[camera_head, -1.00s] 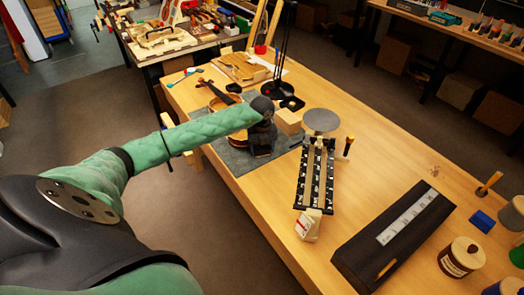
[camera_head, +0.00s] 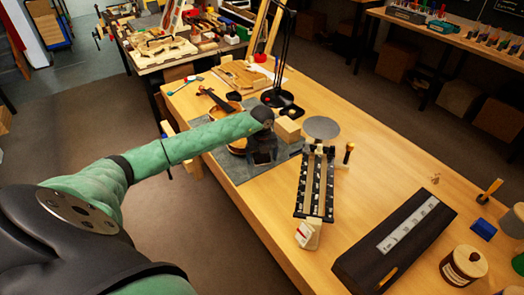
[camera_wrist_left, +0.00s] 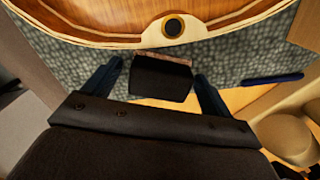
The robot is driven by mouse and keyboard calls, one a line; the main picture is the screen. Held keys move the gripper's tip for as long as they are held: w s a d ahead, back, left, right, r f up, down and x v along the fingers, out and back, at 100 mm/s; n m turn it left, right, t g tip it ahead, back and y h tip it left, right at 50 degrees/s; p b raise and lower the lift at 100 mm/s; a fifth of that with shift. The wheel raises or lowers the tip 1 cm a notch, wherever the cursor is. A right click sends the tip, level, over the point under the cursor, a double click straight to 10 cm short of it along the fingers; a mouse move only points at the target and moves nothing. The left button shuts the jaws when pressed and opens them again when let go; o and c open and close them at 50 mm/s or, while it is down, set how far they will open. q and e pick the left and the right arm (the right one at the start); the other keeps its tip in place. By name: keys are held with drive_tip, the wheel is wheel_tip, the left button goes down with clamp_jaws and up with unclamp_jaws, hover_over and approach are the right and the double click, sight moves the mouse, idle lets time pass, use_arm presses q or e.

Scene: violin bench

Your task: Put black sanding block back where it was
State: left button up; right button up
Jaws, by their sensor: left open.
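The black sanding block (camera_wrist_left: 162,78), dark with a thin brownish edge, lies on the grey mat (camera_wrist_left: 225,66) just below the violin's rounded end (camera_wrist_left: 110,22) in the left wrist view. My left gripper (camera_wrist_left: 158,72) is open, with one finger on each side of the block and visible gaps beside it. In the head view, my left gripper (camera_head: 262,152) is low over the mat beside the violin (camera_head: 217,99), and the block cannot be made out behind or under it. My right gripper is not in view.
A wooden block (camera_head: 288,129) stands just right of my left gripper. A blue rod (camera_wrist_left: 272,79) lies on the mat. A black-edged rack (camera_head: 316,185), a grey disc (camera_head: 321,127) and a long dark box (camera_head: 395,240) are farther right. A black lamp (camera_head: 276,97) stands behind.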

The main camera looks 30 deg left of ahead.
sight(262, 155)
use_arm(q)
drive_tip(key=shift+r, duration=0.4)
wheel_tip(262, 155, up, 10)
drive_tip(key=p, duration=0.4)
drive_tip(key=shift+r, duration=0.7)
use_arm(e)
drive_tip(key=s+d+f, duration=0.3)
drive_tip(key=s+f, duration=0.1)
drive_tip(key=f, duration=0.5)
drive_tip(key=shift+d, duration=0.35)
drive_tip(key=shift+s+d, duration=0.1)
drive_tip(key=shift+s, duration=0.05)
